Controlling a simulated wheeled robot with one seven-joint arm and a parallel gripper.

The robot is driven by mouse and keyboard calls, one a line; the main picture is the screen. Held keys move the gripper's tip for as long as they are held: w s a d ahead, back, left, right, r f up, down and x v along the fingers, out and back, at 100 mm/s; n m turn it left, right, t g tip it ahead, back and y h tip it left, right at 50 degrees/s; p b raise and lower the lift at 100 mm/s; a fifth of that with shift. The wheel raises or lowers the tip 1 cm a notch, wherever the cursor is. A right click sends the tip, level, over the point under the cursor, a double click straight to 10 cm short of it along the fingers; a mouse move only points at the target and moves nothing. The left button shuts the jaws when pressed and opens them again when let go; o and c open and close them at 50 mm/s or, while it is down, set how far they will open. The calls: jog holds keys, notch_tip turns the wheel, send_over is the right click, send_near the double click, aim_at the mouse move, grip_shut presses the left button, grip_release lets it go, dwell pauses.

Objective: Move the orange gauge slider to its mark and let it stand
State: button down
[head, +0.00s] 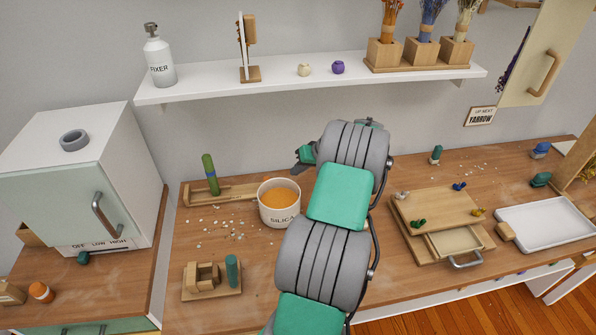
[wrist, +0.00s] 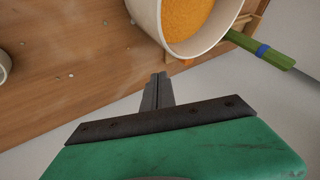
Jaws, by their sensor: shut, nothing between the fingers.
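My gripper (head: 300,163) is shut and empty, behind and above the silica pot, partly hidden by my arm in the head view. In the wrist view its closed fingers (wrist: 160,80) point toward the pot's rim, apart from it. No mark is readable.
The white silica pot (head: 279,215) with orange grains stands in front of the board's right end. A wooden block stand (head: 205,292) with a teal cylinder is nearer. White bits are scattered around. A wooden tray box (head: 437,207) and a white tray (head: 546,226) lie right.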

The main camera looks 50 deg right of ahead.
jog(key=b+x, duration=0.1)
jog(key=x, duration=0.3)
jog(key=shift+w+f+b, duration=0.1)
jog(key=shift+f+b, duration=0.2)
jog(key=shift+w+a+f+p, duration=0.1)
jog(key=shift+w+a+p, duration=0.2)
jog(key=shift+w+a, duration=1.3)
